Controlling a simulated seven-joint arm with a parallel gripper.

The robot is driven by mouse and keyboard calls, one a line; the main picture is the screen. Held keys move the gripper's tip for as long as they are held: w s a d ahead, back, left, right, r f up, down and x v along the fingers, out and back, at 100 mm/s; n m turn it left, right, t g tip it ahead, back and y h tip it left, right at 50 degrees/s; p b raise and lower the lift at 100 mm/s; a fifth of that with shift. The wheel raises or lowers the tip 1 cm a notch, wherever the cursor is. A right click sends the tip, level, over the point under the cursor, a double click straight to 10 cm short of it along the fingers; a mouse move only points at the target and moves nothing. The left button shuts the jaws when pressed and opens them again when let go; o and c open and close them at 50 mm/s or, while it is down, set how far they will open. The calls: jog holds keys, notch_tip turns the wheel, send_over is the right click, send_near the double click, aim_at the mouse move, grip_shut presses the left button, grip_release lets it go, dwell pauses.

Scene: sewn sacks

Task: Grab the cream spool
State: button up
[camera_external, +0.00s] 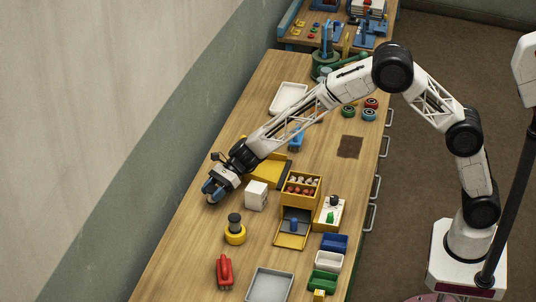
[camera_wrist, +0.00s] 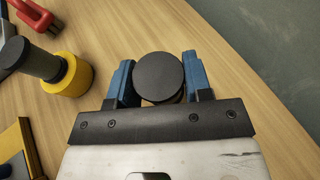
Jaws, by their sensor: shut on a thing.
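My gripper (camera_external: 212,192) is low over the far left side of the bench in the external view. In the wrist view its two blue fingers (camera_wrist: 160,62) are closed on either side of a round thing, taken as the cream spool (camera_wrist: 158,76). I see its dark grey flat round top almost straight from above. Only a thin brownish-tan edge shows under that top, so its body colour is mostly hidden. In the external view the fingers hide it, and I cannot tell whether it rests on the wood.
A yellow spool-like piece with a dark top (camera_external: 235,233) stands nearby, with a red tool (camera_external: 224,271) beyond. A white block (camera_external: 257,195) is close to the gripper's right. A yellow box (camera_external: 301,190) with small pieces stands further right. Bare wood lies towards the wall.

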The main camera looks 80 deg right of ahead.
aim_at(212, 188)
jog(key=shift+r, duration=3.2)
jog(key=shift+d+r, duration=0.1)
